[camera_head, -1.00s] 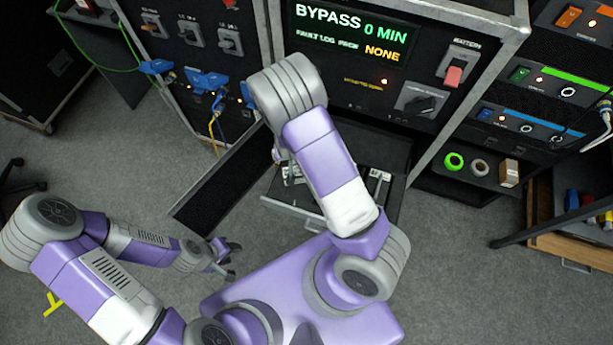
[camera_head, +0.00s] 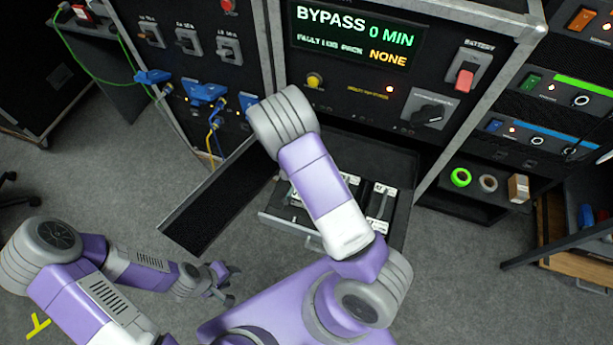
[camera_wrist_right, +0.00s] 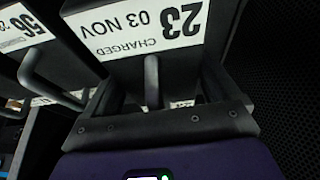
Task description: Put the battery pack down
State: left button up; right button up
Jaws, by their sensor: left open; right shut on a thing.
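A dark battery pack (camera_wrist_right: 205,48) with a white label reading "23 CHARGED 03 NOV" fills the upper middle of the right wrist view. My right gripper (camera_wrist_right: 155,88) is shut on this pack by its handle. In the head view this gripper is hidden behind my right arm. A second pack (camera_wrist_right: 55,62), labelled "56", sits beside it at the left of the wrist view. The head view shows an open drawer (camera_head: 290,223) under the console, with dark packs (camera_head: 380,203) bearing white labels inside. My left gripper (camera_head: 222,283) is open and empty, low over the floor.
The bypass console (camera_head: 352,38) stands above the drawer. A dark open panel (camera_head: 215,195) juts out left of the drawer. A shelf at right holds a green ring (camera_head: 460,177) and a small box (camera_head: 518,188). Blue connectors (camera_head: 203,93) hang at left. The grey floor at left is mostly clear.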

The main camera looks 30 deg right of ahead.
jog(key=shift+w+f+b, duration=0.1)
jog(key=shift+f+b, duration=0.75)
jog(key=shift+f, duration=1.2)
jog(key=shift+r, duration=0.1)
jog(key=o, duration=1.8)
jog(key=shift+c, duration=0.2)
